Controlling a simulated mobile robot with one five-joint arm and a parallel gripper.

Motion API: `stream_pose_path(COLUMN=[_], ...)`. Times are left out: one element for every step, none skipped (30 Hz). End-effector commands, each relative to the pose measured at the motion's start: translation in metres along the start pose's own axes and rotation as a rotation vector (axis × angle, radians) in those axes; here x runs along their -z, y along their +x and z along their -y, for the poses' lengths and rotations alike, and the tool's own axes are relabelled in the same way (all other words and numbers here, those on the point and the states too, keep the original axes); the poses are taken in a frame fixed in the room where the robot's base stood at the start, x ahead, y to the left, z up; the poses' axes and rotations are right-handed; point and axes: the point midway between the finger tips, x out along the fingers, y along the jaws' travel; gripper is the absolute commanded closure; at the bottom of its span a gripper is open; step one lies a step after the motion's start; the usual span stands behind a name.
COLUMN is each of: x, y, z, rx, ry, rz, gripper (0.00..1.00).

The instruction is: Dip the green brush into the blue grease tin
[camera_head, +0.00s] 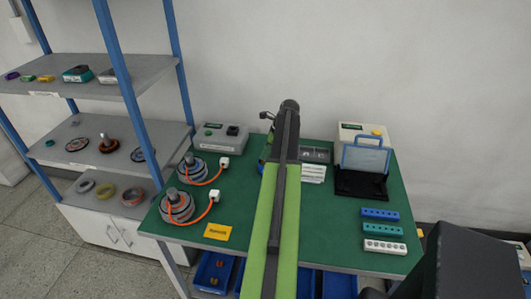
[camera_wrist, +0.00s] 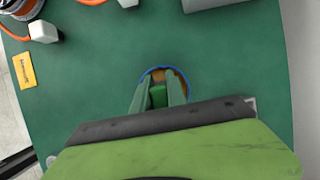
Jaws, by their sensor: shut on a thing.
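In the wrist view, my gripper (camera_wrist: 159,100) is shut on the green brush (camera_wrist: 158,96). Only a short green piece of the brush shows between the fingers; its bristles are hidden. The blue grease tin (camera_wrist: 144,75) shows as a blue rim around brown grease, directly behind and beneath the fingertips. The fingers overlap the tin's near side. I cannot tell whether the brush touches the grease or is held above it. In the head view, my arm covers the gripper and the brush.
Two motors (camera_head: 177,205) with orange cables and a yellow card (camera_head: 217,232) are on the left of the green table (camera_head: 320,225). A black tray (camera_head: 361,185) and several socket blocks (camera_head: 383,229) are on the right. Grey shelves (camera_head: 165,136) stand at left.

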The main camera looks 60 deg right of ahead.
Motion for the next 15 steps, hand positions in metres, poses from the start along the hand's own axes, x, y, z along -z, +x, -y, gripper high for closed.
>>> stream_pose_path(x=[-0.002,-0.003,-0.004,-0.005,-0.007,-0.008,-0.009,-0.010,-0.012,-0.013,-0.014,-0.015,-0.016,-0.018,-0.019], y=[-0.004,-0.006,-0.010,-0.013,-0.016,-0.020,-0.022,-0.025,-0.028,-0.031,-0.033,-0.037,-0.039,-0.042,-0.045], z=[0.000,0.000,0.000,0.000,0.000,0.000,0.000,0.000,0.000,0.000,0.000,0.000,0.000,0.000,0.000], rx=[0.000,0.000,0.000,0.000,0.000,0.000,0.000,0.000,0.000,0.000,0.000,0.000,0.000,0.000,0.000], ry=[0.000,0.000,0.000,0.000,0.000,0.000,0.000,0.000,0.000,0.000,0.000,0.000,0.000,0.000,0.000], rz=[0.000,0.000,0.000,0.000,0.000,0.000,0.000,0.000,0.000,0.000,0.000,0.000,0.000,0.000,0.000], gripper=[1.00,1.00,1.00,1.00,1.00,1.00,1.00,1.00,1.00,1.00,1.00,1.00,1.00,1.00,1.00])
